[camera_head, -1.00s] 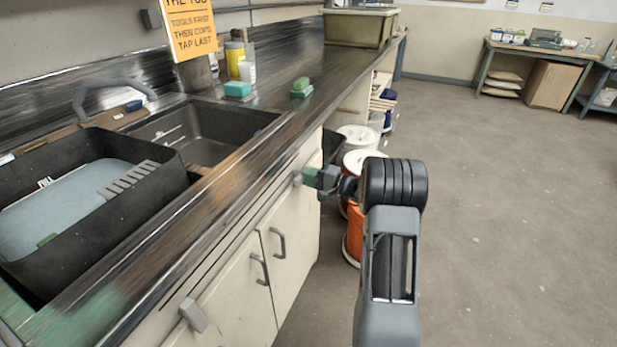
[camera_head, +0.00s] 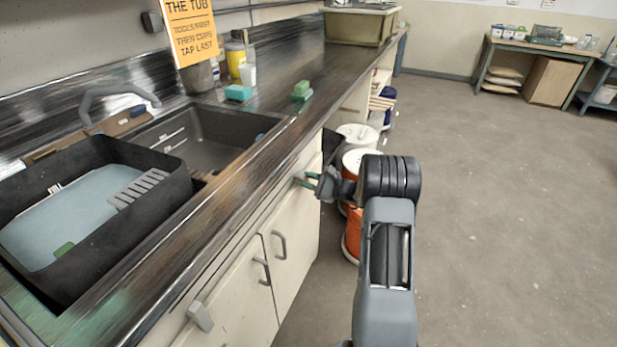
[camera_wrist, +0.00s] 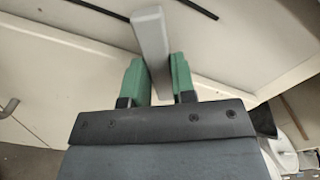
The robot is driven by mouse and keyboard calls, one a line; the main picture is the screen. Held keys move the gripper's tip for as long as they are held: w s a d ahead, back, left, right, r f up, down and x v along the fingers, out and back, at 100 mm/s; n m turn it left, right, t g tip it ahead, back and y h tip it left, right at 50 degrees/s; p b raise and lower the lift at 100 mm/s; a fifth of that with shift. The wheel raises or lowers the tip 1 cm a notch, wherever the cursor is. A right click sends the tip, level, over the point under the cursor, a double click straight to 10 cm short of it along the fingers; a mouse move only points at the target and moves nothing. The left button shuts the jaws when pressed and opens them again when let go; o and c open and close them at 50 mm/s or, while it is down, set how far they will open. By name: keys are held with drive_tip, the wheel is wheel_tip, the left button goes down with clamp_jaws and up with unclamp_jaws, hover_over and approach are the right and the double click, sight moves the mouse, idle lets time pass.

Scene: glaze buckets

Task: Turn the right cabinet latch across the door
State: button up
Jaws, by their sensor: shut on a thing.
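The right cabinet latch (camera_wrist: 150,32) is a plain grey bar. In the wrist view it runs down between my two green fingertips, slightly tilted. In the head view only a small grey end of the latch (camera_head: 299,178) shows, at the upper edge of the right cream door (camera_head: 293,240). My gripper (camera_head: 313,182) reaches the latch from the right and is shut on it; the wrist view shows the gripper (camera_wrist: 160,78) from close behind. The fingers hide part of the latch, and its exact angle to the door is hard to tell.
The left latch (camera_head: 201,316) sits on the left door (camera_head: 238,305). Two grey door handles (camera_head: 279,244) stick out below. The dark counter edge runs above the doors. Orange buckets with white lids (camera_head: 358,160) stand just beyond my gripper. Open floor (camera_head: 500,220) lies to the right.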

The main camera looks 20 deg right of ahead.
drive_tip(key=m+p, duration=0.2)
drive_tip(key=m, duration=0.2)
drive_tip(key=shift+r, duration=0.1)
drive_tip(key=shift+m+p, duration=0.95)
drive_tip(key=shift+m, duration=0.45)
drive_tip(key=o, duration=0.9)
drive_tip(key=v, duration=1.4)
drive_tip(key=shift+a, duration=0.1)
drive_tip(key=shift+f, duration=0.2)
